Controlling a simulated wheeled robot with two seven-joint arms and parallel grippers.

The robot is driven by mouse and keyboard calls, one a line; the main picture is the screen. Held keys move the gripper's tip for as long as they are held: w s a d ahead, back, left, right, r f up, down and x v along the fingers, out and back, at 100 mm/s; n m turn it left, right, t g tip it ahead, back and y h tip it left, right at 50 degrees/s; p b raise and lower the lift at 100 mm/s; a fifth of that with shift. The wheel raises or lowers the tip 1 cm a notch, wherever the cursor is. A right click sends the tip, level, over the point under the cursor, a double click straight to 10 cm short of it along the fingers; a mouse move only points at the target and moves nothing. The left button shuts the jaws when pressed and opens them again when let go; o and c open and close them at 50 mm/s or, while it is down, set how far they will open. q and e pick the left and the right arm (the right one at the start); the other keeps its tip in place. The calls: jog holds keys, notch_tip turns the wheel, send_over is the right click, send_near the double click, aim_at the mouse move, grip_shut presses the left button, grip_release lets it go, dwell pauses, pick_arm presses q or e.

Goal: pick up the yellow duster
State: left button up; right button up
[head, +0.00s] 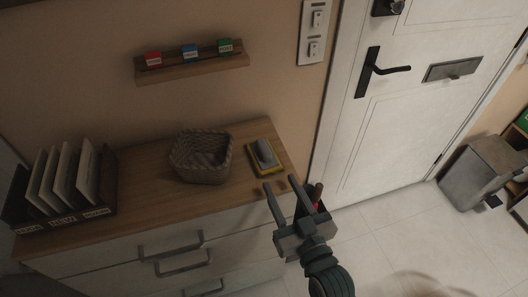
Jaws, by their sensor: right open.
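A small flat thing with a yellow edge (252,167), which looks like the yellow duster, lies on the wooden top of the drawer cabinet near its right end. A rounded grey thing (265,151) sits on it and hides its middle. My right gripper (281,184) is open, its two fingers pointing up the picture toward the yellow-edged thing. It is empty and appears apart from it, in front of the cabinet's right end. My left gripper is not in view.
A wicker basket (201,172) stands left of the yellow-edged thing on the cabinet (140,197). A file rack (66,221) fills the left end. Small red and dark things (317,192) show partly behind my right gripper. A door (385,120) and grey bin (474,172) are right.

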aim_at(268, 159)
jog(key=x, duration=0.3)
jog(key=shift+w+r+p, duration=0.15)
jog(key=shift+p, duration=0.2)
jog(key=p+x, duration=0.1)
jog(key=x, duration=0.3)
jog(key=shift+w+a, duration=0.2)
jog(key=shift+w, duration=0.25)
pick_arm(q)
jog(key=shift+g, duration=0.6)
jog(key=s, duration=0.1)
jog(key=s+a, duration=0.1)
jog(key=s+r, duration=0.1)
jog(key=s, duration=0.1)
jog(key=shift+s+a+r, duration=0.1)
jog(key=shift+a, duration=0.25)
pick_arm(e)
jog(key=shift+w+a+p, duration=0.1)
jog(key=shift+w+p, duration=0.3)
jog(key=shift+w, duration=0.1)
jog(key=p+x, duration=0.1)
jog(key=x, duration=0.2)
jog(key=shift+w+a, duration=0.1)
jog(key=shift+w, duration=0.5)
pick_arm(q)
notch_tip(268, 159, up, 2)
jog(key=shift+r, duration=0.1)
